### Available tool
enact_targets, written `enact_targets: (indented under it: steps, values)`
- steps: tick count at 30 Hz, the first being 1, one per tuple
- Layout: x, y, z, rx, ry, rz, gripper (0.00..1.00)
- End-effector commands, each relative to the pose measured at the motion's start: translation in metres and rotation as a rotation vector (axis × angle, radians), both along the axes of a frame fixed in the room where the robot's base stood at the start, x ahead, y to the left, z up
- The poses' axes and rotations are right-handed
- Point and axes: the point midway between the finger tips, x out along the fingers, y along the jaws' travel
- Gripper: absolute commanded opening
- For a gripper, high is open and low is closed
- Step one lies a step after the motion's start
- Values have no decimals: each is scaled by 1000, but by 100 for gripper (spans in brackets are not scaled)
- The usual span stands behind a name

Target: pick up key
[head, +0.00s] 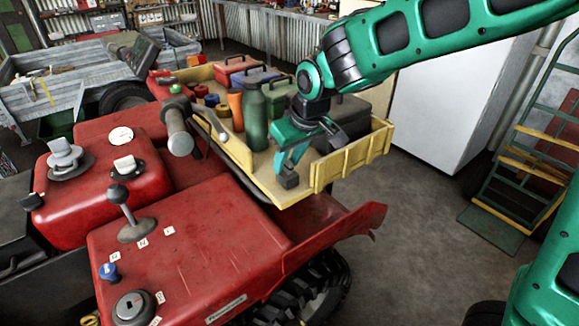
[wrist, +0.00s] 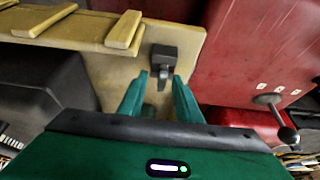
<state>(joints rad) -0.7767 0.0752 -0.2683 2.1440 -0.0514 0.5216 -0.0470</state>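The key is a small dark piece with a blocky black head (wrist: 163,56) and a narrow grey shank. It lies on the pale yellow wooden tray (wrist: 190,38), near its edge, in the wrist view. Its shank reaches back between the tips of my gripper (wrist: 160,77). The fingers stand apart, with a gap on both sides of the shank. In the head view the key's dark head (head: 289,180) shows just below my gripper (head: 288,163) at the tray's near corner. Most of the shank is hidden there.
The tray (head: 355,160) sits on a red quad (head: 190,250). A green bottle (head: 255,115), an orange bottle (head: 236,108) and several toolboxes stand close to my gripper. A dark case (wrist: 45,85) is at left in the wrist view.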

Motion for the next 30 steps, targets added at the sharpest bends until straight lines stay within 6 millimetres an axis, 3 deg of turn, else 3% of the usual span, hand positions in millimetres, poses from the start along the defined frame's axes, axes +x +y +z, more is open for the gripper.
enact_targets:
  steps: [8, 12, 23, 30]
  values:
    - [1, 1, -3, 0, 0, 0, 31]
    - [1, 1, -3, 0, 0, 0, 0]
    - [1, 1, 0, 1, -1, 0, 0]
    - [2, 1, 34, 4, -4, -1, 0]
